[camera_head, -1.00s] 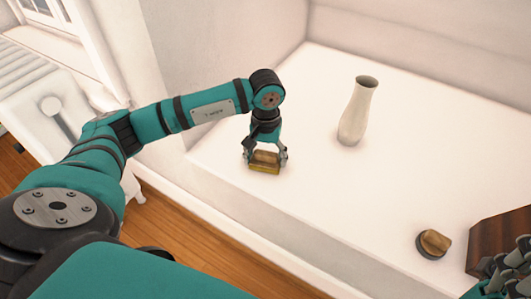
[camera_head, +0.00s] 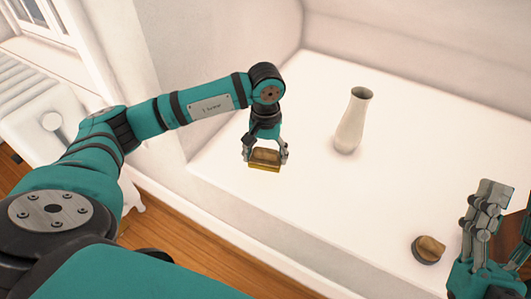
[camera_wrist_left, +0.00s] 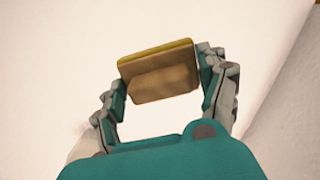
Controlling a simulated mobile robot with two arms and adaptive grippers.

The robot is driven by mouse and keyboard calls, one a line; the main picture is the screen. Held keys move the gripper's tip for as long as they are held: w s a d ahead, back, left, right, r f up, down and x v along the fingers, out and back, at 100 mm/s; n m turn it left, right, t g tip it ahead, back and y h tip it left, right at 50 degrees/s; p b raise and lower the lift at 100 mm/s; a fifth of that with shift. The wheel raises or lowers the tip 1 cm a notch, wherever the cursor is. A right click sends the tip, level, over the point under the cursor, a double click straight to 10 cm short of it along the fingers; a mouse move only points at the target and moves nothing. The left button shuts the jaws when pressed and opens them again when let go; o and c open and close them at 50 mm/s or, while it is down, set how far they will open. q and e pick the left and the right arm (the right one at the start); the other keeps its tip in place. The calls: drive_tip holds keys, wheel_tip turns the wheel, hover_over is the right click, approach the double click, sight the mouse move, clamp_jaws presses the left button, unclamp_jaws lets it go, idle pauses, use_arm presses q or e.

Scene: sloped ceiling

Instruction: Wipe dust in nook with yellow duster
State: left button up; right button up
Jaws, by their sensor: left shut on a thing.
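The yellow duster (camera_head: 265,158) is a small block with a brown wooden back and a yellow underside. My left gripper (camera_head: 267,153) is shut on it, with a finger at each end, over the front left part of the white nook ledge (camera_head: 300,190). I cannot tell whether the duster touches the ledge. In the left wrist view the duster (camera_wrist_left: 158,75) sits between both fingers, wooden back toward the camera. My right gripper (camera_head: 487,200) is at the right edge, near the ledge; its finger opening is unclear. No distinct dust patch shows.
A white vase (camera_head: 352,122) stands upright on the ledge, right of the duster. A round brown-topped object (camera_head: 428,249) lies near the front right. A dark wooden object (camera_head: 520,245) is mostly hidden behind my right arm. The ledge between duster and vase is clear.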

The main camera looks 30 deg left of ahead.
use_arm(q)
drive_tip(key=shift+r+p, duration=0.45)
drive_tip(key=shift+r, duration=0.3)
drive_tip(key=shift+r+p, duration=0.4)
drive_tip(key=shift+r, duration=0.25)
use_arm(e)
drive_tip(key=w+f+g+h, duration=0.2)
drive_tip(key=w+f+g, duration=0.2)
drive_tip(key=f, duration=0.2)
drive_tip(key=shift+w+a+g, duration=0.15)
drive_tip(key=shift+a+g, duration=0.25)
